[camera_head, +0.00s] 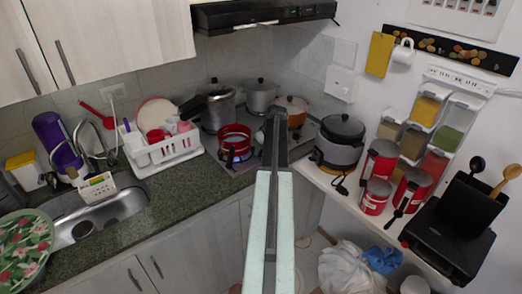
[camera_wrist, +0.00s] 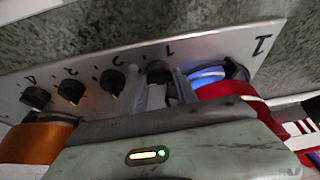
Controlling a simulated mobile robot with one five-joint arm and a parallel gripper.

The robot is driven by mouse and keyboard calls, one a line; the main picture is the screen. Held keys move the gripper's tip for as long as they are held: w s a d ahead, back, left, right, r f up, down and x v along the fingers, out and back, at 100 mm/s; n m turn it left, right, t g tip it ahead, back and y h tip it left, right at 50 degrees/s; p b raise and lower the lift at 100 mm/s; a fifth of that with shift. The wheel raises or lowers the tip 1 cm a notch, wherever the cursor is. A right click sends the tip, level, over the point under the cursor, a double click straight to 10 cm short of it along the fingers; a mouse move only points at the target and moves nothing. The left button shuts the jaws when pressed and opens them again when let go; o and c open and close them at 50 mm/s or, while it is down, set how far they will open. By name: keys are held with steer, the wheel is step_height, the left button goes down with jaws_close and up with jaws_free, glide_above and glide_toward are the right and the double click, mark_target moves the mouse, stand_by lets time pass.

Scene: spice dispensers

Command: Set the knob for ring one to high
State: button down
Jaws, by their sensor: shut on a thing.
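The stove's front panel (camera_wrist: 75,65) crosses the wrist view, with a row of black knobs and printed numbers. The ring one knob (camera_wrist: 158,70) is the rightmost of the row near a "1", partly hidden by my fingers. My gripper (camera_wrist: 164,90) is shut on this knob, with a finger on either side of it. The knob's exact pointing direction is hard to read. A blue glow (camera_wrist: 207,76) shows beside the red pot (camera_wrist: 240,92). In the head view my arm reaches to the stove (camera_head: 245,172) and hides the knobs.
The red pot (camera_head: 235,138) stands on the stove, with a pressure cooker (camera_head: 215,106), a silver pot (camera_head: 262,95) and an orange pot (camera_head: 292,110) behind. A white dish rack (camera_head: 163,155) is left of the stove. A rice cooker (camera_head: 339,140) stands to the right.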

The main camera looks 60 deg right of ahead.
steer(key=shift+d+n, duration=0.1)
steer(key=shift+n, duration=0.3)
steer(key=n+y, duration=0.1)
steer(key=n, duration=0.2)
steer(key=shift+d+y, duration=0.1)
steer(key=shift+y, duration=0.2)
steer(key=shift+n+y, duration=0.6)
steer(key=shift+n, duration=1.1)
steer(key=c, duration=1)
jaws_free()
steer(key=shift+o, duration=0.2)
steer(key=shift+r, duration=0.15)
